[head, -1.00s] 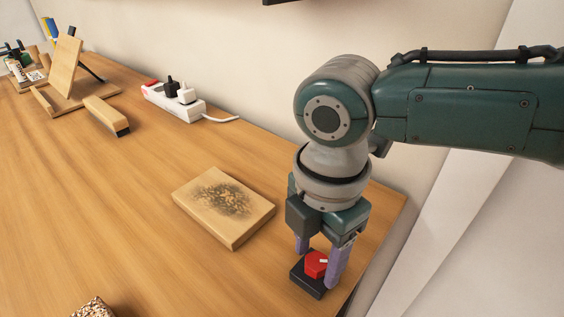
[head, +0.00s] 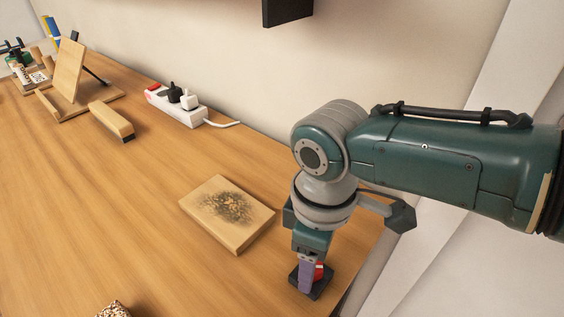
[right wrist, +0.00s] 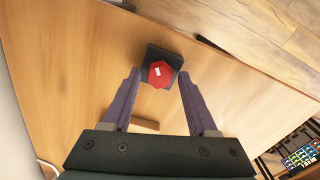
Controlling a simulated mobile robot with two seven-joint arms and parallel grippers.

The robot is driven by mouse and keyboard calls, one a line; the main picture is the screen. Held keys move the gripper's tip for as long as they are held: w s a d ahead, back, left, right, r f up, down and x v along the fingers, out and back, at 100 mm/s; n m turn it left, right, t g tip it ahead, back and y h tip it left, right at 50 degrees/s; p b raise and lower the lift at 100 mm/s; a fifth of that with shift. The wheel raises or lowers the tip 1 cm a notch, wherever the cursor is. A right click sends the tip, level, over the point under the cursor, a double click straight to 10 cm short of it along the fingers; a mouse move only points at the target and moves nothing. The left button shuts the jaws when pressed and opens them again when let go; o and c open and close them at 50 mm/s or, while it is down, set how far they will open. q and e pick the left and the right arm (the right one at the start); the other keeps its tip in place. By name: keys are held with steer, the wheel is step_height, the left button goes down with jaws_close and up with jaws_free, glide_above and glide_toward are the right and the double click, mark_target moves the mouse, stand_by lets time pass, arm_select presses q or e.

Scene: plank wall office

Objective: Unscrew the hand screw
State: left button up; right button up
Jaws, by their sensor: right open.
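The hand screw is a red knob with a small white mark (right wrist: 160,74), set on a black square base (right wrist: 152,56). In the head view the red knob (head: 319,272) is partly hidden behind a purple finger, and the black base (head: 322,291) sits near the table's right edge. My right gripper (head: 307,281) points down over it. In the right wrist view, the right gripper (right wrist: 159,75) is open, with one fingertip on each side of the knob and visible gaps. My left gripper is not in view.
A wooden board with a dark burnt patch (head: 241,233) lies just left of the gripper. A white power strip (head: 177,106), a wooden block (head: 110,119) and a wooden stand (head: 67,70) are farther back. The wooden table (head: 90,210) is clear at left.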

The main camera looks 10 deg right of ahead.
steer(key=m+p, duration=0.1)
steer(key=m, duration=0.3)
steer(key=shift+r, duration=0.1)
steer(key=m, duration=0.3)
steer(key=shift+p, duration=0.4)
steer(key=m, duration=0.3)
jaws_close()
steer(key=n, duration=0.4)
steer(key=shift+n, duration=0.3)
